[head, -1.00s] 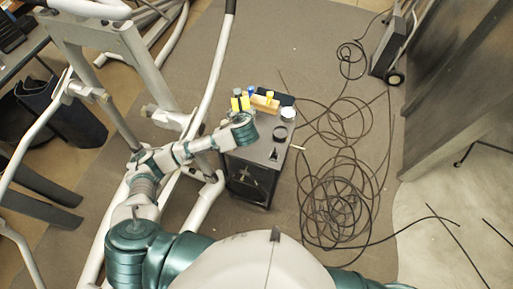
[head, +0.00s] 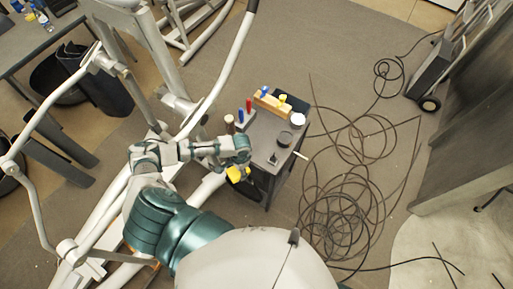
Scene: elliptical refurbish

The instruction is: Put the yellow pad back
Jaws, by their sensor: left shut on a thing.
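The yellow pad (head: 236,174) shows at the near left edge of the small dark cart, off its top. My left gripper (head: 240,165) is shut on the pad, and its fingers are mostly hidden by my own teal wrist. I cannot tell whether the pad touches the cart's side. My right gripper is not in view.
Elliptical machine bars (head: 222,70) rise at left. Coiled cable (head: 340,200) lies at right.

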